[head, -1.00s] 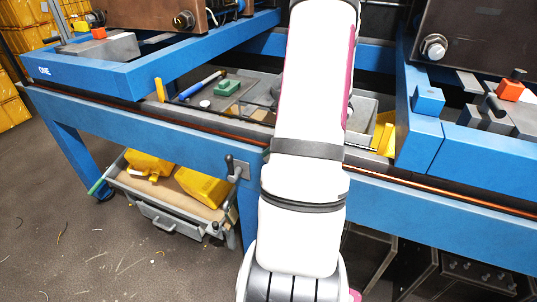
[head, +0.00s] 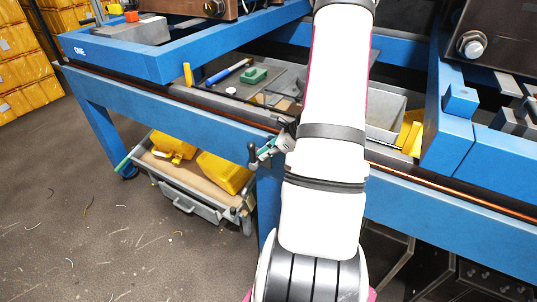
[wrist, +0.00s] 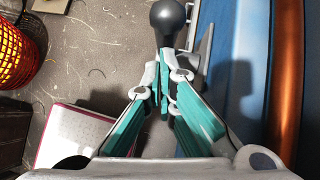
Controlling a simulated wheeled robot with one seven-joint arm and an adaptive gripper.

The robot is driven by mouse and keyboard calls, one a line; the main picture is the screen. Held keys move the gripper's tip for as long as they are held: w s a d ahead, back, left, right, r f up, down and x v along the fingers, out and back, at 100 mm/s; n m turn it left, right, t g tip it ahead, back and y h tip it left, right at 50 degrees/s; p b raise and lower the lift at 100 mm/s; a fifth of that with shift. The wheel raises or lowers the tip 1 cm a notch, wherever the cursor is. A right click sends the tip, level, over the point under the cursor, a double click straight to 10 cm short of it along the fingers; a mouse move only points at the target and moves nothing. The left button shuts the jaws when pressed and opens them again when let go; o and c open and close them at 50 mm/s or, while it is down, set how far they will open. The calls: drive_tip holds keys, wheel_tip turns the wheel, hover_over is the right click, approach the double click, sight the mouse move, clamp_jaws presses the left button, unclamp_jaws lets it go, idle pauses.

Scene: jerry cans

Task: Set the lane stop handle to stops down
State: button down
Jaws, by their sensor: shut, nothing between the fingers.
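The lane stop handle has a dark round knob (wrist: 168,20), seen in the wrist view just beyond my fingertips. Part of its dark lever shows in the head view (head: 252,153), on the front of the blue rail. My gripper (wrist: 163,85) has its teal fingers together with nothing between them. In the head view my gripper (head: 270,150) is just right of the lever, in front of the rail, partly hiding the handle and its mount. I cannot tell whether the fingertips touch the knob.
The blue bench rail (head: 170,117) runs across the front, with a copper-coloured pipe (head: 445,186) along it. Below stands a low cart (head: 185,186) with yellow jerry cans (head: 222,172). Yellow crates (head: 22,75) are stacked at left. The floor at front left is clear.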

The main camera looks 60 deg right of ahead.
drive_tip(key=shift+w+r+g+p, duration=0.15)
drive_tip(key=shift+g+p, duration=0.15)
drive_tip(key=shift+p, duration=0.05)
